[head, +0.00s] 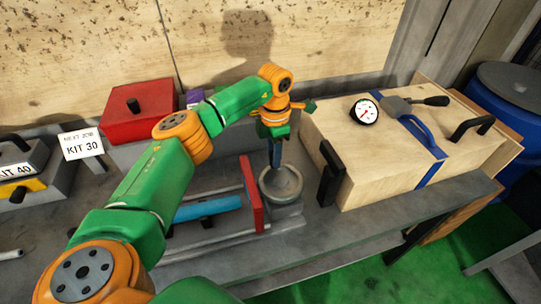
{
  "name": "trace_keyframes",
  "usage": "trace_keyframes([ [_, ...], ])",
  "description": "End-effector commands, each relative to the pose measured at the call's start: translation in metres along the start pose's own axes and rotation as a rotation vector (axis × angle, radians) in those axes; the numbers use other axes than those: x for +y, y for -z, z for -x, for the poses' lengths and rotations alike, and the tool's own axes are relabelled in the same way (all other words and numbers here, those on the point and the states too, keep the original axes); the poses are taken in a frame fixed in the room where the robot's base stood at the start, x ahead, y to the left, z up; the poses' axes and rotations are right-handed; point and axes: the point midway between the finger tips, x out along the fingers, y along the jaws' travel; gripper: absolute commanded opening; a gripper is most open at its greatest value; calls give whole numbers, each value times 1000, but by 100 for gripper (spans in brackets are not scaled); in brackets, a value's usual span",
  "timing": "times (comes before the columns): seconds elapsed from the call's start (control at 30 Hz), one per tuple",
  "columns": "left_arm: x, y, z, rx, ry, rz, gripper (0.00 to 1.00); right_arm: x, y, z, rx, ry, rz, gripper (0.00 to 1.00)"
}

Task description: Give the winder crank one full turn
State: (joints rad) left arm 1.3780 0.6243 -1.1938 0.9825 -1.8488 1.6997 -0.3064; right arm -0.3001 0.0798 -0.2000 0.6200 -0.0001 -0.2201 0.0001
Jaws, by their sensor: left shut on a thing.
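My left arm, green and orange, reaches in from the lower left. My left gripper (276,162) points down over a round grey wheel-like part (284,186), which looks like the winder, on a grey base on the bench. The gripper's dark fingers are shut at the wheel's upper left part. What they hold appears to be the winder crank's handle, but the fingers hide it. The crank arm cannot be made out clearly. My right gripper is not in view.
A red panel (251,194) and a blue cylinder (207,208) stand left of the wheel. A large wooden box (400,150) with a gauge (364,112) and black handles is close on the right. A red box (140,112) and KIT 30 card (82,145) are at the left.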

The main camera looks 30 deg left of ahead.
Motion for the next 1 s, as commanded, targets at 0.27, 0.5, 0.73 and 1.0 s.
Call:
trace_keyframes([
  [0.27,0,-7,2,-4,-2,-125,0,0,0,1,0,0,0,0],
  [0.5,0,-9,1,-4,-1,-169,0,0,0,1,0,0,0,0],
  [0.73,0,-9,1,-4,-2,-176,0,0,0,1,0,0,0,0],
  [1.0,0,-9,1,-4,-2,-175,50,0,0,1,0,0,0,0],
])
